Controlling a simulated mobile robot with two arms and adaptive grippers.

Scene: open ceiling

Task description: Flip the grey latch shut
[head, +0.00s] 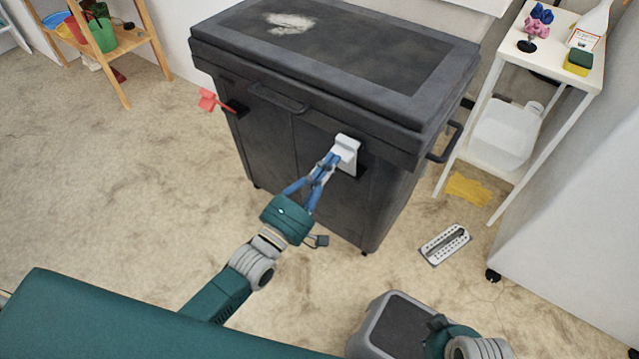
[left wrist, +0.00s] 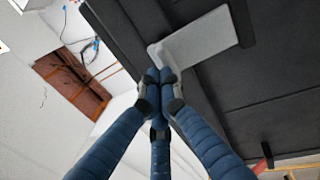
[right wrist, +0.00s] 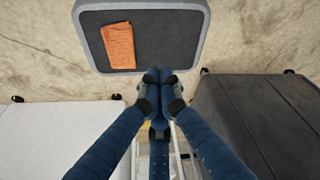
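The grey latch (head: 346,146), pale and plate-like, is on the front of a dark lidded chest (head: 385,205), right of its middle, below the lid rim. Its plate sticks out from a dark mount. My left gripper (head: 326,166) is at the latch, its fingers partly covering the plate. In the left wrist view the fingertips (left wrist: 160,80) meet at the near edge of the latch (left wrist: 200,38); they look closed together, with nothing clearly between them. My right gripper (right wrist: 159,82) is shut and empty in the right wrist view; its fingers are hard to make out in the head view.
A red latch (head: 208,100) sticks out at the chest's left. A handle (head: 278,97) is on its front. A white shelf (head: 483,100) stands right. A grater (head: 446,244) lies on the floor. A grey-rimmed dark-topped object (head: 385,318) is near my right arm.

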